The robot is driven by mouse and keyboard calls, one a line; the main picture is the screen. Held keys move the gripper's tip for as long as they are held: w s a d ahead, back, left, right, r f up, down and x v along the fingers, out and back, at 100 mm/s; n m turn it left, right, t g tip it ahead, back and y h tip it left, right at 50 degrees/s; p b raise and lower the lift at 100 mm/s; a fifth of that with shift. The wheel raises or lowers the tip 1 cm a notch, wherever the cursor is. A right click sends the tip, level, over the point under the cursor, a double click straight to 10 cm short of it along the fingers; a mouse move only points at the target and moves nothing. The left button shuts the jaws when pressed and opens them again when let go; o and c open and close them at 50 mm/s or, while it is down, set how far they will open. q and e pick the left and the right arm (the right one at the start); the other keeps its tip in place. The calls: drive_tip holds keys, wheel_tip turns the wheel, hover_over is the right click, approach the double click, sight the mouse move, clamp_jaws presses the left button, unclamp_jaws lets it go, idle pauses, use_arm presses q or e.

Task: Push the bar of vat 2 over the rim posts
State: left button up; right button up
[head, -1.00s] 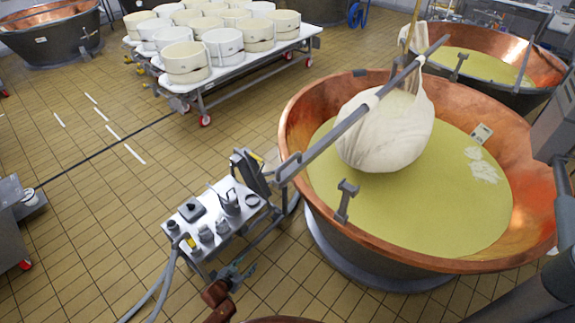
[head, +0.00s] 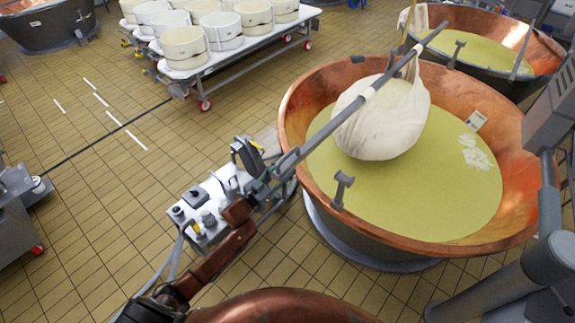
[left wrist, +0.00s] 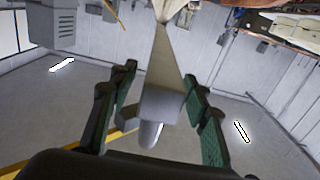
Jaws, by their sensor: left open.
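A copper vat (head: 515,205) full of yellow-green liquid stands at centre right; no number is readable on it. A long grey bar (head: 318,132) slants over its rim, and a white cloth bag (head: 378,122) hangs from it, low over the liquid. A T-shaped rim post (head: 342,190) stands at the vat's near left; the bar passes left of it. My left gripper (head: 266,188) is at the bar's near end. In the left wrist view the left gripper (left wrist: 160,78) is open, with the bar (left wrist: 162,92) between its fingers; contact is unclear. My right gripper is out of view.
A second vat (head: 480,50) is at the back right. A white table (head: 225,55) holds several moulds.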

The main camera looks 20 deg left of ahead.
use_arm(q)
drive_tip(key=shift+x, duration=1.25)
drive_tip(key=shift+c, duration=0.4)
clamp_jaws()
